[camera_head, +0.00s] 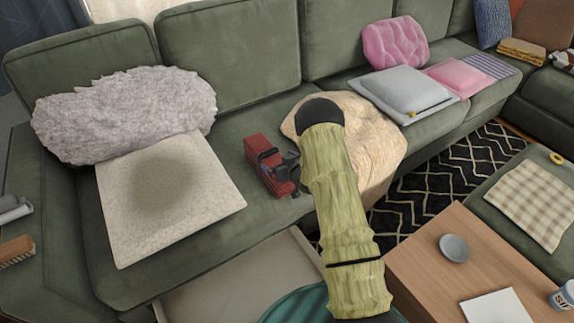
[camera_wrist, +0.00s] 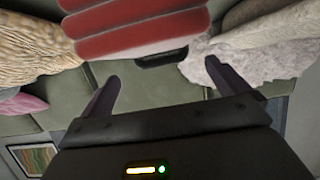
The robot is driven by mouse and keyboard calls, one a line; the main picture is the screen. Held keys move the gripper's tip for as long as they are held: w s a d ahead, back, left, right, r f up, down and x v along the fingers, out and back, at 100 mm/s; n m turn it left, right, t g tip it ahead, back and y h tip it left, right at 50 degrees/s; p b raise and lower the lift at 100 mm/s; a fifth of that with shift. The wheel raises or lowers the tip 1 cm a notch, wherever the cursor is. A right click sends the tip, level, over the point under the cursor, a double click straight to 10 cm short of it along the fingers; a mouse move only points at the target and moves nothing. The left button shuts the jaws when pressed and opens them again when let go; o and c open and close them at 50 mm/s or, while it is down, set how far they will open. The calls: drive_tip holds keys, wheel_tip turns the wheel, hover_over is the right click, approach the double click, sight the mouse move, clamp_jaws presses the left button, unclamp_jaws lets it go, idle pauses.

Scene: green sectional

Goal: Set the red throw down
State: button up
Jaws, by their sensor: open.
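The red throw (camera_head: 258,146) is a small folded red bundle on the green sofa seat, between a pale square cushion and a tan blanket. In the wrist view the throw (camera_wrist: 140,28) shows as red ribbed folds along the top, beyond my fingertips. My gripper (camera_head: 284,172) is at the near right side of the throw and partly hides it in the head view. I cannot tell whether a finger touches the throw.
A shaggy grey pillow (camera_head: 125,112) and the pale cushion (camera_head: 215,190) lie left. The tan blanket (camera_head: 385,140) drapes over the seat edge behind my arm. Grey and pink cushions (camera_head: 408,88) lie further right. A wooden table (camera_head: 420,265) stands at the front right.

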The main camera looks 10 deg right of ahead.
drive_tip(key=v, duration=0.6)
idle(0.4)
drive_tip(key=shift+r, duration=0.2)
drive_tip(key=s+r+m+g+h, duration=0.3)
drive_tip(key=s+r+g+h, duration=0.3)
drive_tip(key=s+r, duration=1)
drive_tip(key=s+a+r+g+y, duration=0.1)
drive_tip(key=s+r+g, duration=0.1)
drive_tip(key=s, duration=0.5)
drive_tip(key=s+a+r+g, duration=0.1)
drive_tip(key=s+a+g, duration=0.1)
drive_tip(key=s, duration=0.4)
drive_tip(key=shift+s+r+m+y, duration=0.3)
drive_tip(key=shift+s+r+y, duration=0.05)
drive_tip(key=shift+r+y, duration=0.05)
drive_tip(key=shift+c, duration=0.2)
